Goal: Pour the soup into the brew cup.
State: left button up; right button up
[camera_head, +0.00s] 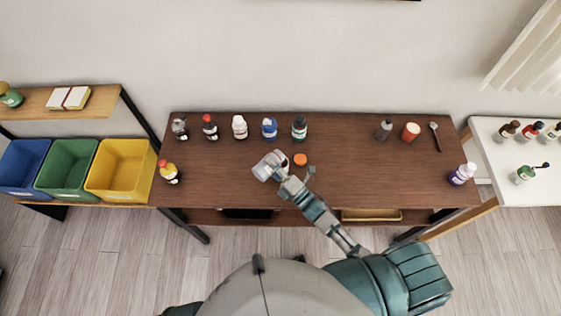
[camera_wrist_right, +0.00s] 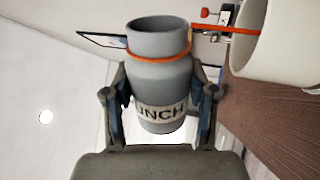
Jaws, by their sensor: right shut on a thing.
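In the right wrist view, my right gripper (camera_wrist_right: 160,105) is shut around a grey soup jar (camera_wrist_right: 160,78) with an orange band and a label reading "UNCH". The jar is tipped far over, nearly on its side, judged by the table. The white cup (camera_wrist_right: 275,45), likely the brew cup, stands close by at upper right, partly cut off by the frame. The jar's mouth is near its rim; I see no soup flowing. In the head view, my right gripper (camera_head: 284,176) is over the table's middle, where jar and cup (camera_head: 262,172) overlap. My left gripper is out of view.
An orange round piece (camera_head: 300,159) lies on the brown table (camera_head: 360,170) just right of the gripper. Several bottles line the back left. A grey bottle (camera_head: 384,129), a red can (camera_head: 410,131) and a dark spoon (camera_head: 435,138) are at back right. The table's right-middle is clear.

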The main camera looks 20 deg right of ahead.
jog(key=shift+w+d+f+m+h, duration=0.1)
jog(key=shift+f+m+h, duration=0.1)
jog(key=shift+m, duration=0.45)
jog(key=shift+d+f+m+h, duration=0.1)
jog(key=shift+f+m, duration=0.1)
jog(key=shift+m, duration=0.45)
dwell(0.7)
jog(key=shift+r+t+p, duration=0.1)
jog(key=shift+t+p, duration=0.2)
